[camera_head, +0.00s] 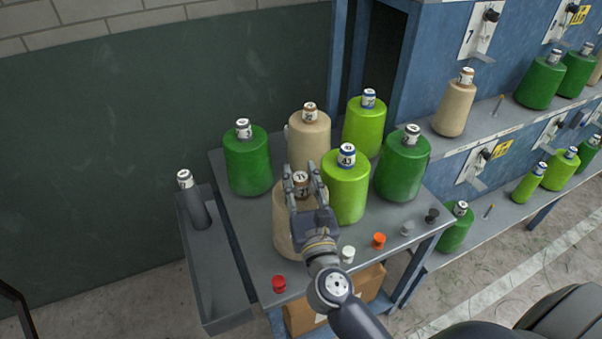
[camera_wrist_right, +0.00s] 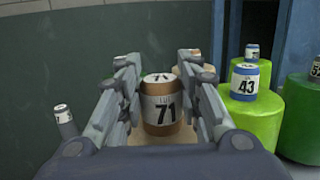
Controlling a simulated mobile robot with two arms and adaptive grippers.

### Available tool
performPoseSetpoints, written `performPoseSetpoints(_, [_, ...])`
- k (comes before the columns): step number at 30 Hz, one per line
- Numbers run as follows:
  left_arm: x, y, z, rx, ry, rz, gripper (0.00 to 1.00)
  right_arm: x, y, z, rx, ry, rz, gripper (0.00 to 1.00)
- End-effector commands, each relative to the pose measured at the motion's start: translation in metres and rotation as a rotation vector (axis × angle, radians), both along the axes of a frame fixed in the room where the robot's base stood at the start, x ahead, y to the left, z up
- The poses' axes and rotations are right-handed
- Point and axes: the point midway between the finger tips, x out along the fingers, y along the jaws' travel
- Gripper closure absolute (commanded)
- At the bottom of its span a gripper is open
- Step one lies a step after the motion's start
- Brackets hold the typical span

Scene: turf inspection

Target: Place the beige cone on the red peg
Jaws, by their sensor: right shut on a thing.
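A beige cone (camera_head: 284,228) with a brown top numbered 71 is at the front left of the grey table. My right gripper (camera_head: 302,181) is shut on its top, one finger on each side. In the right wrist view the brown top (camera_wrist_right: 160,106) sits upright between the fingers. My gripper hides part of the cone's body, and I cannot tell whether its base touches the table. The red peg (camera_head: 279,283) stands at the table's front left corner, nearer than the cone. A second beige cone (camera_head: 310,141) stands behind. My left gripper is not in view.
Light green (camera_head: 345,190) and dark green cones (camera_head: 402,167) crowd close right of the held cone. White (camera_head: 348,254), orange (camera_head: 379,240), grey and black pegs line the front edge. A grey tray (camera_head: 222,290) with a dark cylinder (camera_head: 198,208) is at left.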

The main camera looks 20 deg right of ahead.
Motion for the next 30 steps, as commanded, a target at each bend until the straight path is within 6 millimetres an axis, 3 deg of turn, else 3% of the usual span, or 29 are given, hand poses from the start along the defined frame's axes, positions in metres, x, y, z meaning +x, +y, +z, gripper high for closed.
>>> performPoseSetpoints(4, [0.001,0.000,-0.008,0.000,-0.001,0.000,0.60,0.000,0.000,-0.011,-0.003,-0.011,0.001,1.00])
performPoseSetpoints(17, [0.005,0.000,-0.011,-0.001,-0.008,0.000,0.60,0.000,0.000,-0.014,-0.002,-0.011,0.000,1.00])
performPoseSetpoints(18, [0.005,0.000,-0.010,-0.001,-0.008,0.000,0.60,0.000,0.000,-0.019,0.000,-0.001,0.000,0.63])
performPoseSetpoints(20, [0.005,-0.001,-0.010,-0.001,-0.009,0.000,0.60,0.000,0.000,-0.019,0.000,-0.001,0.000,0.50])
performPoseSetpoints(30, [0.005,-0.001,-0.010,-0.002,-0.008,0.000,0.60,0.000,0.000,-0.018,0.000,-0.001,0.000,0.47])
